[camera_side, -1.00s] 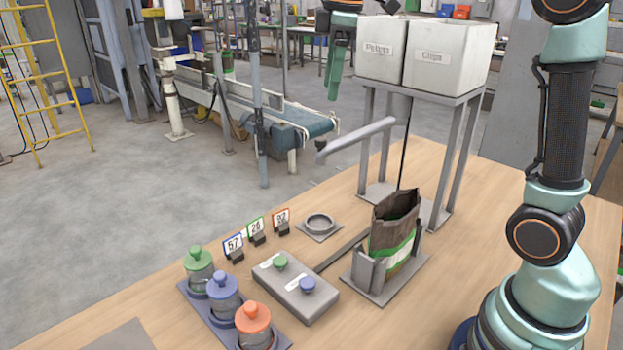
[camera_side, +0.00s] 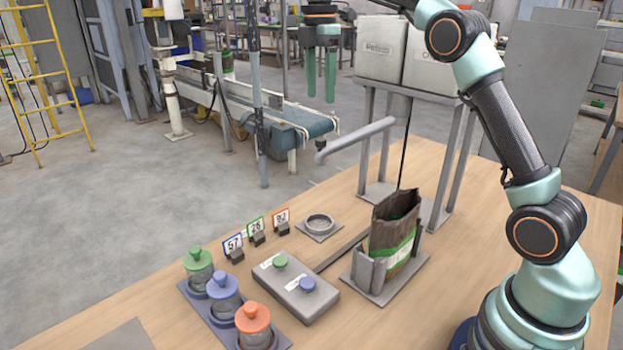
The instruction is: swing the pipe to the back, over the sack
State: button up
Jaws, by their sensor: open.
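The grey pipe (camera_side: 352,139) sticks out to the left from under the hoppers, with its bent end turned down at the far left. The brown sack (camera_side: 396,222) with a green and white band stands upright and open in its holder (camera_side: 376,291). The pipe's end is not over the sack; it lies left of and behind it in the picture. My gripper (camera_side: 320,97) is open and empty, its two green fingers pointing down, up above the pipe's end and apart from it. Nothing hides the fingers.
Two white hoppers (camera_side: 381,48) sit on a grey stand (camera_side: 454,165). A box with green and blue buttons (camera_side: 296,288), lidded jars (camera_side: 224,296), number cards (camera_side: 256,228) and a round ring (camera_side: 319,223) are in front.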

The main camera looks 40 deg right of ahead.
jog(key=f, duration=1)
jog(key=shift+s+f, duration=0.15)
jog(key=shift+s, duration=0.05)
grip_shut()
dwell(1.1)
